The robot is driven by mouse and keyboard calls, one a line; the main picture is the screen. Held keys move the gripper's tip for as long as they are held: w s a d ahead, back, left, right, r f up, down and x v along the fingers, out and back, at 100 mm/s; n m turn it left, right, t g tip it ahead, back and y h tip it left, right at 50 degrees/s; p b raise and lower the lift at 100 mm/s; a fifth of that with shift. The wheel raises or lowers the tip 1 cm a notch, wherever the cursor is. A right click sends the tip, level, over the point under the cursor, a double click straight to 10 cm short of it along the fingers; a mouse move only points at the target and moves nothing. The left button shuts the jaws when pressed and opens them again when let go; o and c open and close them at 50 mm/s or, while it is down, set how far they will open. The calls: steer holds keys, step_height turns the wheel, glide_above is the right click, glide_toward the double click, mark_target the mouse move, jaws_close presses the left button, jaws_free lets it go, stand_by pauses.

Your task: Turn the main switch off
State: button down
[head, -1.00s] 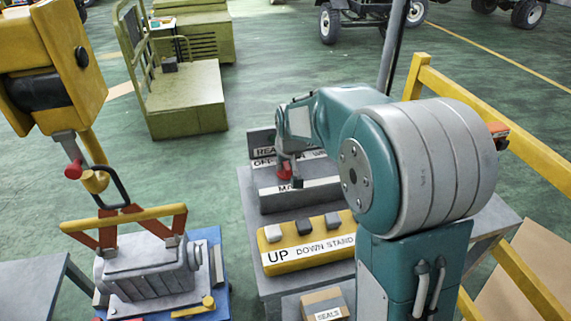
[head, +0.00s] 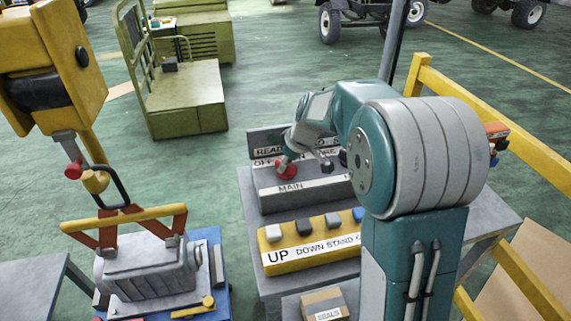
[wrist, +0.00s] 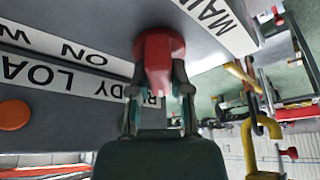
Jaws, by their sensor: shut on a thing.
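The main switch is a red rotary knob (head: 285,170) on the grey box labelled MAIN (head: 318,190). In the wrist view the red knob (wrist: 158,55) has a raised grip bar that lies between the two fingers. My gripper (wrist: 159,92) is shut on this bar from both sides. In the head view my gripper (head: 289,157) is small and partly hidden by my wrist. The OFF and ON label strip (wrist: 60,45) runs beside the knob, upside down in the wrist view. Which mark the knob points at, I cannot tell.
A yellow pendant box (head: 310,245) with several buttons, labelled UP, DOWN and STAND, sits in front. A SEALS box (head: 325,305) is nearer. An orange round lamp (wrist: 14,115) is on the panel behind. A yellow hoist (head: 60,65) holds a grey motor (head: 150,265) at left.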

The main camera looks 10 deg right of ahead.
steer(key=shift+w, duration=0.1)
stand_by(0.3)
steer(key=c, duration=0.6)
jaws_free()
steer(key=shift+o, duration=0.2)
steer(key=v, duration=1.2)
steer(key=shift+w+f, duration=0.1)
